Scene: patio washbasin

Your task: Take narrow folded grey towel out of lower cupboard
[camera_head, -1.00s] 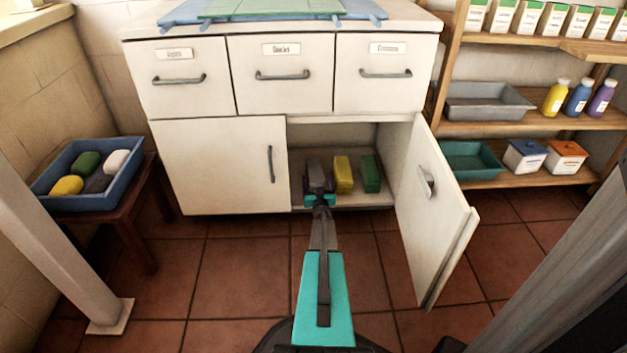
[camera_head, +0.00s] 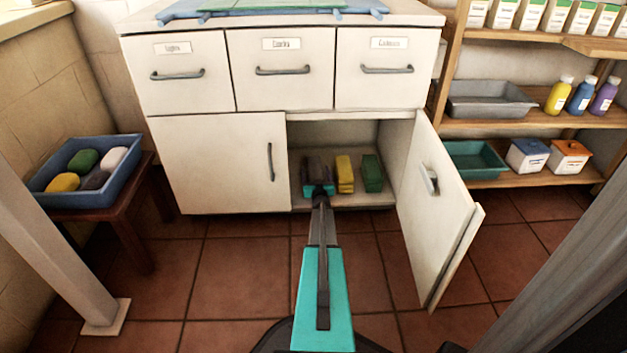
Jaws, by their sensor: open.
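The narrow folded grey towel (camera_head: 317,167) lies on the floor of the lower cupboard (camera_head: 388,150), at the left of a row of folded towels. My gripper (camera_head: 319,187) is open at the near end of the grey towel, in the cupboard's opening. Its teal fingers hide the towel's front end, and I cannot tell whether they touch it. The cupboard's right door (camera_head: 432,215) stands wide open.
A yellow towel (camera_head: 344,173) and a green towel (camera_head: 372,173) lie close to the right of the grey one. The closed left door (camera_head: 218,165) borders the opening. A blue tray (camera_head: 60,200) on a stool stands left; shelves (camera_head: 545,120) stand right.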

